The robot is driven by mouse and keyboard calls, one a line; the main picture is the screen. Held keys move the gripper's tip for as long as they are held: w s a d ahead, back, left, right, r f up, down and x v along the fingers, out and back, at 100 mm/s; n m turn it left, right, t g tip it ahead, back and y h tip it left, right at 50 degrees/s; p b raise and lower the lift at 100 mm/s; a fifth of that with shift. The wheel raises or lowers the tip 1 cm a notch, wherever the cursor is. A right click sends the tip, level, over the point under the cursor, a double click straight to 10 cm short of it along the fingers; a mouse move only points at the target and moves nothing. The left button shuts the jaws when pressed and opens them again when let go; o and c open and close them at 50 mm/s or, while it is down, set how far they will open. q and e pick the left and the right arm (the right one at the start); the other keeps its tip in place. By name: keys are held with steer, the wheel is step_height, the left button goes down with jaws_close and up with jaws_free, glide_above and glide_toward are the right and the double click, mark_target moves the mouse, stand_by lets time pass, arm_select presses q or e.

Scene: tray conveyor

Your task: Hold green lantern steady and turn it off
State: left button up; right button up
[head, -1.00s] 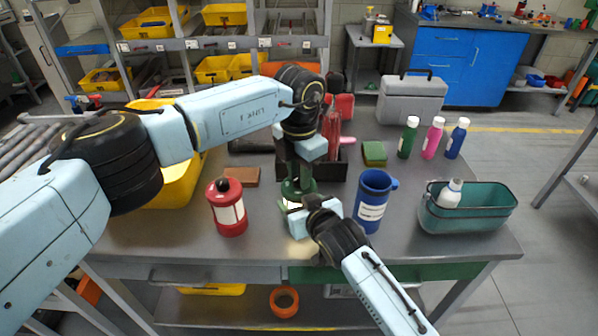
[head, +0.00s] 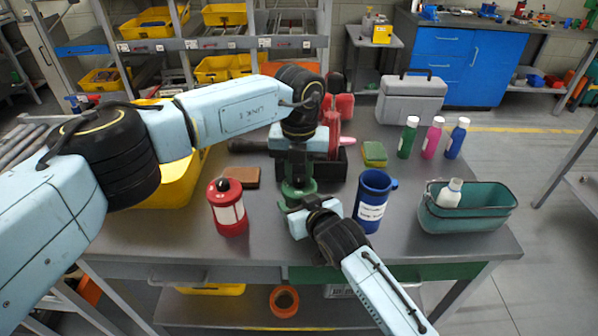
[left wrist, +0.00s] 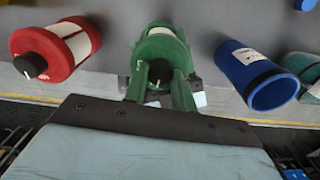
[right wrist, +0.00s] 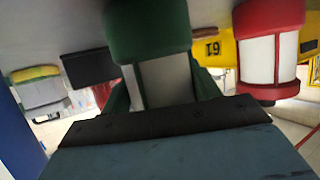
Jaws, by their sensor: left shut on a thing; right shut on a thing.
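The green lantern (head: 299,188) stands upright near the table's front middle, partly hidden by both my grippers. My left gripper (head: 297,172) points down from above and is shut on the lantern's top knob. In the left wrist view its green fingers (left wrist: 161,92) sit either side of the knob, which carries a pale mark. My right gripper (head: 303,199) reaches in from the front and is shut on the lantern's body. In the right wrist view the lantern (right wrist: 150,35) shows a dull grey panel between the fingers.
A red lantern (head: 228,207) with bright panels stands left, a blue mug (head: 372,200) close right. A teal tub (head: 485,212) holds a white bottle (head: 449,193). Behind are a dark bin (head: 332,167), a green-yellow sponge (head: 374,154) and a brown block (head: 240,177).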

mark_target(299, 178)
arm_select(q)
steer(key=shift+r+n, duration=0.1)
steer(key=shift+n, duration=0.3)
steer(key=o, duration=0.7)
steer(key=shift+o, duration=0.2)
step_height(299, 178, up, 12)
stand_by(0.3)
arm_select(e)
steer(key=o, duration=1.3)
